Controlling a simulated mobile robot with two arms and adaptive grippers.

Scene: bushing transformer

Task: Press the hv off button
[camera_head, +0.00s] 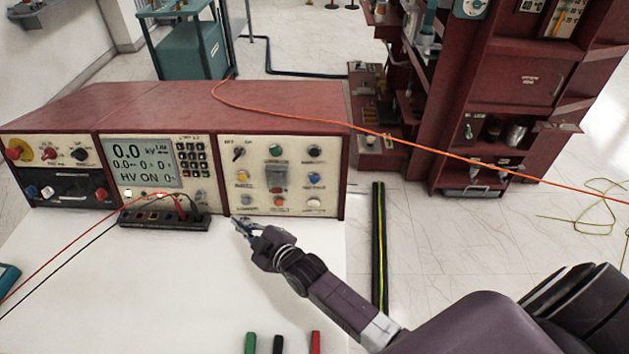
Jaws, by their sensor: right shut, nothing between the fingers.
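A red-cased console (180,105) stands on the white table, with a cream control panel (297,160) at its right end. The panel carries a green button (275,150), a red button (277,190), an orange button (279,202) and several other coloured knobs or buttons. Their labels are too small to read, so I cannot tell which is the hv off button. The display (143,162) reads 0.0 kV and HV ON. My right gripper (241,226) is shut and empty, in front of the panel's lower left corner. My left gripper is out of view.
A dark terminal strip (165,219) with red and black leads lies before the console. Green, black and red sticks (278,344) lie at the table's front. An orange cable (430,149) runs from the console's top to the right, past a red cabinet (500,100).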

